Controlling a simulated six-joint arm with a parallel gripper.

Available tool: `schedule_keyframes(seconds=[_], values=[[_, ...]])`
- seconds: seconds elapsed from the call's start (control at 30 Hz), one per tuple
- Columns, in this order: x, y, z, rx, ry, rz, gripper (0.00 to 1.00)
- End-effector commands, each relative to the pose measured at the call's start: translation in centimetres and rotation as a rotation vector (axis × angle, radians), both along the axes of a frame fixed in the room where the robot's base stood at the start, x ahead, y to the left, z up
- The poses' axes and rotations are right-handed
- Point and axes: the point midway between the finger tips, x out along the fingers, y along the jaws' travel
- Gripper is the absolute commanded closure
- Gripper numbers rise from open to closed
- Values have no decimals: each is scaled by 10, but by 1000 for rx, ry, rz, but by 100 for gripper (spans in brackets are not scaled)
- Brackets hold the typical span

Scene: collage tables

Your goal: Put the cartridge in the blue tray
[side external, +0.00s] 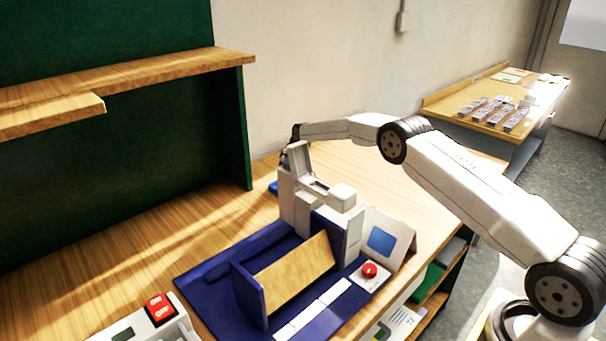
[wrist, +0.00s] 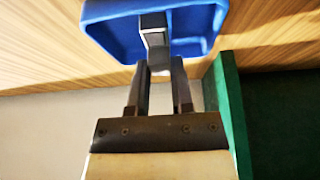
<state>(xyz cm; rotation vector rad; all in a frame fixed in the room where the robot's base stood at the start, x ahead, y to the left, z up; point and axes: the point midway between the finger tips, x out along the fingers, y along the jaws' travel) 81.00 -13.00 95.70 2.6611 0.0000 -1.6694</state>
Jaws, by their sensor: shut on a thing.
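The blue tray (wrist: 96,33) lies on the wooden table at the top of the wrist view. In the side view only a small blue piece of it (side external: 273,187) shows beside the white device. The cartridge (wrist: 155,38), a small grey and white block, is between the fingertips of my gripper (wrist: 160,66), which is shut on it. In the wrist view the cartridge overlaps the inside of the tray; whether it touches the tray floor I cannot tell. In the side view the fingers and cartridge are hidden behind the white device.
A tall white device (side external: 296,205) stands on a dark blue base (side external: 205,280) in front of my gripper. A white panel with a red button (side external: 369,270) is at its right. A wooden shelf (side external: 150,72) with a green side panel (side external: 231,130) stands at the left.

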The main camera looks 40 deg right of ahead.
Motion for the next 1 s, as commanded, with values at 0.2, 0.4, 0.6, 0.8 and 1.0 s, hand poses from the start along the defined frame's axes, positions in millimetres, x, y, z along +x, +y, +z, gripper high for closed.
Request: schedule_keyframes(seconds=[0.2, 0.4, 0.6, 0.8, 1.0], values=[[0, 0, -3, 0, -1, 0, 100], [0, 0, -3, 0, -1, 0, 100], [0, 0, -3, 0, 0, 0, 31], [0, 0, -3, 0, 0, 0, 31], [0, 0, 0, 0, 0, 0, 31]])
